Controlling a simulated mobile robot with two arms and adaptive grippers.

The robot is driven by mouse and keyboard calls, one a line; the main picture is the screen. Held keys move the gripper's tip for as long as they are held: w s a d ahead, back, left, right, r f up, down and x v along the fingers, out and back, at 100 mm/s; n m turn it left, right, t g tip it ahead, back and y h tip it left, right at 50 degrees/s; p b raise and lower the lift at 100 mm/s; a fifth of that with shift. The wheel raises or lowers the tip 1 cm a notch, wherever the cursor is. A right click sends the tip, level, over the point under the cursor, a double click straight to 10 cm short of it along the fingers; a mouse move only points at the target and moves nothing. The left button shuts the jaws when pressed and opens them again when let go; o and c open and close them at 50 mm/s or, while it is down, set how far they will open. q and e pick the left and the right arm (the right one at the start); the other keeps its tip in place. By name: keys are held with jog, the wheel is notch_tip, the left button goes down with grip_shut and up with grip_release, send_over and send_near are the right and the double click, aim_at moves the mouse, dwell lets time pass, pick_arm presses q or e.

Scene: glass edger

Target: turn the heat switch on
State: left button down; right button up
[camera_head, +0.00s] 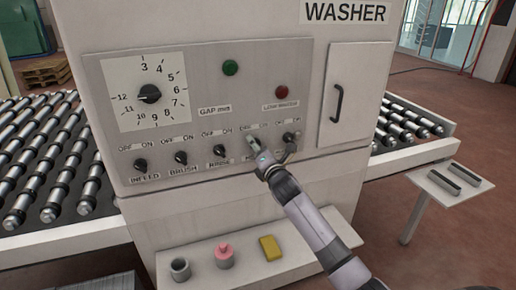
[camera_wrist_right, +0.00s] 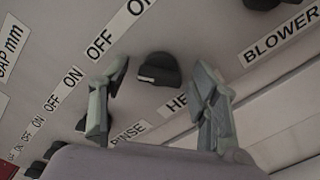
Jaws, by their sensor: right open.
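The heat switch (camera_wrist_right: 158,68) is a black rotary knob with a white mark, on the washer's control panel (camera_head: 300,95). Its OFF and ON labels show above it in the right wrist view, and its heat label (camera_wrist_right: 176,103) is partly covered. My right gripper (camera_wrist_right: 160,74) is open, with one finger on each side of the knob and visible gaps to it. In the head view my right gripper (camera_head: 268,152) is at the panel and hides most of the heat switch. I cannot tell exactly which way the knob points. My left gripper is out of view.
The blower knob (camera_head: 291,137) is just right of the gripper, and the rinse knob (camera_head: 219,151) is to its left. A gap dial (camera_head: 149,93) and a red lamp (camera_head: 281,92) are higher up. A ledge below holds a yellow block (camera_head: 270,247) and a pink item (camera_head: 224,256).

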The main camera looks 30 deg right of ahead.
jog(key=c, duration=1.1)
jog(key=shift+c, duration=0.2)
jog(key=shift+m, duration=0.4)
jog(key=m+p, duration=0.1)
jog(key=m, duration=1.2)
jog(key=shift+f+m, duration=0.1)
jog(key=shift+m, duration=0.2)
